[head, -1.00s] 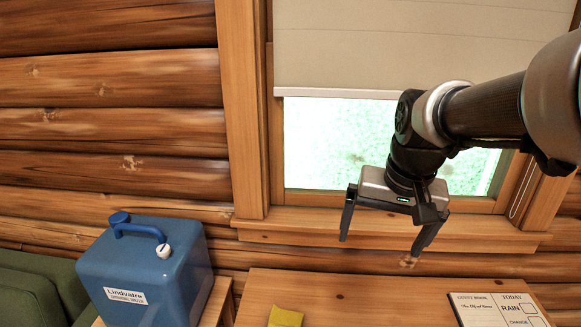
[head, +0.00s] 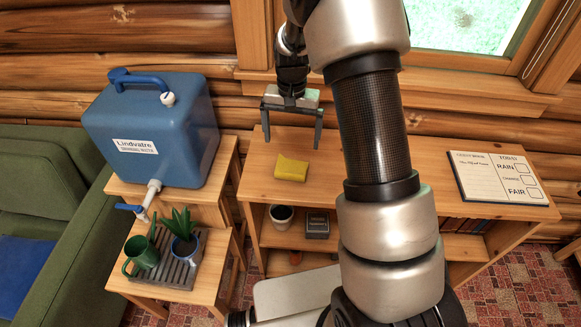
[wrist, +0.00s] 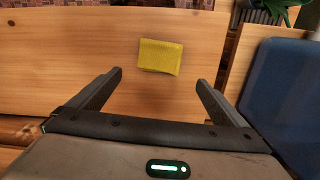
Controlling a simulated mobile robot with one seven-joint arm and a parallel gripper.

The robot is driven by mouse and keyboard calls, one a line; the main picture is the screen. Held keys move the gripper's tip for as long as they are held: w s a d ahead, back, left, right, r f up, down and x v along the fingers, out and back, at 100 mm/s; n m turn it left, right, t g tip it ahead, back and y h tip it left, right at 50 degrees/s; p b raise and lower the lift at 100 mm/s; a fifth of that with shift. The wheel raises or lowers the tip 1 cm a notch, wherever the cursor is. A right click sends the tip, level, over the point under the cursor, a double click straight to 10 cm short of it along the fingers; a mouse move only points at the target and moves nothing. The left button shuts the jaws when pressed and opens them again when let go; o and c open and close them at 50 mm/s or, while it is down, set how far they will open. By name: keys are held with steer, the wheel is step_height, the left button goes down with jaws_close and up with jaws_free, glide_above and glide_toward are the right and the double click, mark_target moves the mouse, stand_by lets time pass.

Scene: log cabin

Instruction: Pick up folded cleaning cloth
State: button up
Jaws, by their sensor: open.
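The folded cleaning cloth (head: 291,169) is a small yellow rectangle lying flat on the wooden shelf top, left of my arm in the head view. In the wrist view the cloth (wrist: 160,56) lies beyond my fingertips, roughly centred between them. My gripper (head: 290,145) is open and empty, its fingers pointing down behind the cloth, on the window side. In the wrist view my gripper (wrist: 159,77) has both fingers spread wide, apart from the cloth. The height of the fingertips above the wood is hard to tell.
A blue water container (head: 152,130) stands left on a wooden stand. A weather board (head: 497,177) lies on the shelf top (head: 440,165) at right. The wall is close behind.

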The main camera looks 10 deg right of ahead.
mark_target(292, 162)
step_height(292, 162, down, 5)
steer(key=shift+r, duration=0.2)
steer(key=shift+s+a+f, duration=0.1)
steer(key=shift+s+f, duration=0.15)
steer(key=shift+f, duration=0.6)
steer(key=shift+s+d+f, duration=0.1)
steer(key=shift+s+f, duration=0.1)
steer(key=shift+f, duration=0.7)
steer(key=shift+s+a+f, duration=0.1)
steer(key=shift+s+f, duration=0.15)
steer(key=shift+f, duration=0.6)
steer(key=c, duration=1.1)
